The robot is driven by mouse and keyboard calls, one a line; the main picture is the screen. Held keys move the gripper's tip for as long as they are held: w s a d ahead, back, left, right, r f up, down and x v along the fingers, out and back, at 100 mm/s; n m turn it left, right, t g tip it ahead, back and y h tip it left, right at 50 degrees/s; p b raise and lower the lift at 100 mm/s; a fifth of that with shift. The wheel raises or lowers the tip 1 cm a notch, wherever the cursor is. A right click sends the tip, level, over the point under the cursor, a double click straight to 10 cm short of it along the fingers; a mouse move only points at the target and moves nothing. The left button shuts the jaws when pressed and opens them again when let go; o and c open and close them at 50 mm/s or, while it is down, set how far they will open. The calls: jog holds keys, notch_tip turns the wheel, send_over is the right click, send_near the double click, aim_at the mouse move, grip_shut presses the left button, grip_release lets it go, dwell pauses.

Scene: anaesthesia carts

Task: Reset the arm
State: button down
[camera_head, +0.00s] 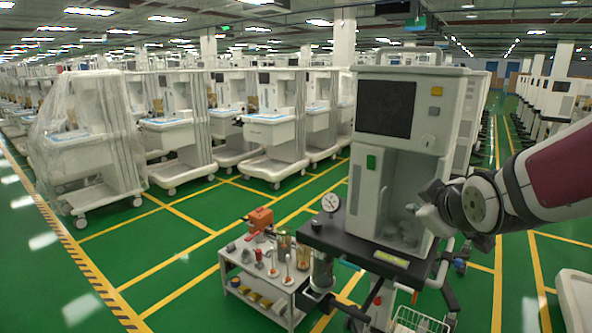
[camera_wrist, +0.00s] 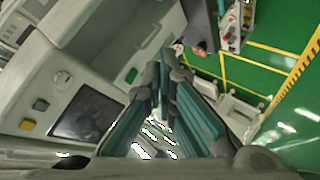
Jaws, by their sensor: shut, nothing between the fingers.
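My arm reaches in from the right in the head view, with my gripper (camera_head: 428,212) in front of the white anaesthesia cart (camera_head: 447,110). In the wrist view my gripper (camera_wrist: 168,58) shows its two teal-lined fingers meeting at the tips, with nothing held between them. The same cart fills the left of the wrist view (camera_wrist: 32,85), with its dark screen and its green and yellow buttons. I cannot tell from the head view whether the gripper touches the cart.
A small trolley (camera_head: 258,288) with an orange device (camera_head: 260,218) and several bottles stands left of the cart. A round gauge (camera_head: 331,202) and a wire basket (camera_head: 421,321) are by the cart. Rows of carts stand behind. Green floor (camera_head: 150,265) is clear at left.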

jog(key=s+a+m+g+p, duration=0.1)
jog(key=s+a+m+g, duration=0.1)
jog(key=s, duration=1.3)
jog(key=s+a+r+m+g+p, duration=0.1)
jog(key=s+a+m+g, duration=0.2)
jog(key=s, duration=1.1)
jog(key=m+g, duration=0.2)
jog(key=shift+s+m+y+p, duration=0.4)
